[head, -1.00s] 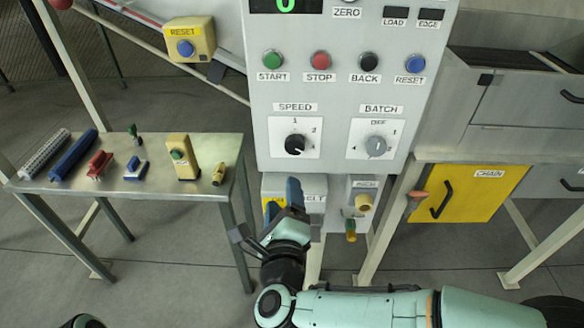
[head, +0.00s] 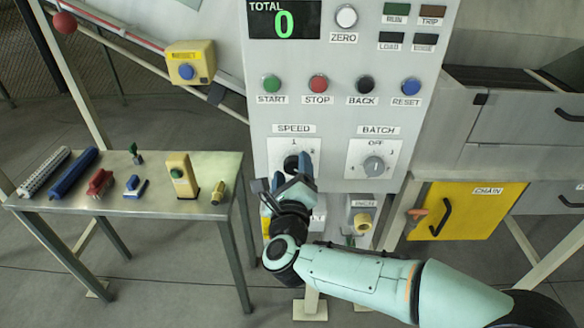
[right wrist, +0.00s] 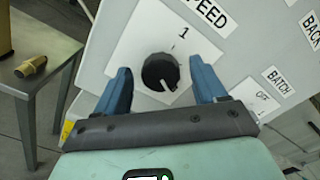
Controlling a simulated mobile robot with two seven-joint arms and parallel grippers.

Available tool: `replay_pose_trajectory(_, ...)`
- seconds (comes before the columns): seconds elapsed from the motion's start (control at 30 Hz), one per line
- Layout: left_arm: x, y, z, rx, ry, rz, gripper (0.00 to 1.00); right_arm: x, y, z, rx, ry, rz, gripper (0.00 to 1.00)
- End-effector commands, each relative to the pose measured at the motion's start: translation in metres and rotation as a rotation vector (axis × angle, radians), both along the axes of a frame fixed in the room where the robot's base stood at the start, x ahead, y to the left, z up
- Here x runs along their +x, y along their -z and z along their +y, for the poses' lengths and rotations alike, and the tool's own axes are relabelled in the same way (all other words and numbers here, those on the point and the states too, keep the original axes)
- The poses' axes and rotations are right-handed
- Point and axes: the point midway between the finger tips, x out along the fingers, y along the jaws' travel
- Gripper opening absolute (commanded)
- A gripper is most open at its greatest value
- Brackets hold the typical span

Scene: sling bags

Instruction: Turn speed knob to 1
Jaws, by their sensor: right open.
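The black speed knob (right wrist: 160,72) sits on a white plate under the SPEED label, with a "1" printed above it. In the right wrist view its pale pointer mark is turned to the lower right, off the "1". In the head view the knob (head: 291,163) is partly hidden by my right gripper. My right gripper (head: 292,168) is open in front of the knob. In the right wrist view its two blue fingers (right wrist: 163,80) stand to the left and right of the knob, with gaps on both sides. My left gripper is not in view.
The batch knob (head: 373,166) is to the right on the same grey panel. START, STOP, BACK and RESET buttons (head: 410,87) are in a row above. A metal table (head: 150,206) with several small objects stands at the left. A yellow CHAIN door (head: 470,208) is at the right.

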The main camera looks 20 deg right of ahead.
Motion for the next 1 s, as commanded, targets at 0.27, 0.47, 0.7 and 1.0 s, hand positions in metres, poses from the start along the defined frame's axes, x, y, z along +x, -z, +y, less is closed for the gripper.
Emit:
replay_pose_trajectory(0.27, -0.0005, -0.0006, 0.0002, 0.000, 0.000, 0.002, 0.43, 0.0066, 0.0001, -0.0022, 0.000, 0.001, -0.001, 0.71)
replay_pose_trajectory(0.47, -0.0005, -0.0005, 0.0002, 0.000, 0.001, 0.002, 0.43, 0.0063, 0.0004, -0.0020, -0.001, 0.000, 0.000, 0.41)
replay_pose_trajectory(0.7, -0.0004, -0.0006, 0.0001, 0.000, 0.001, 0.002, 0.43, 0.0061, 0.0004, -0.0020, -0.003, 0.000, 0.001, 0.15)
replay_pose_trajectory(1.0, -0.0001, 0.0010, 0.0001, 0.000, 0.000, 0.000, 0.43, 0.0061, 0.0009, -0.0017, -0.080, 0.000, 0.023, 0.15)
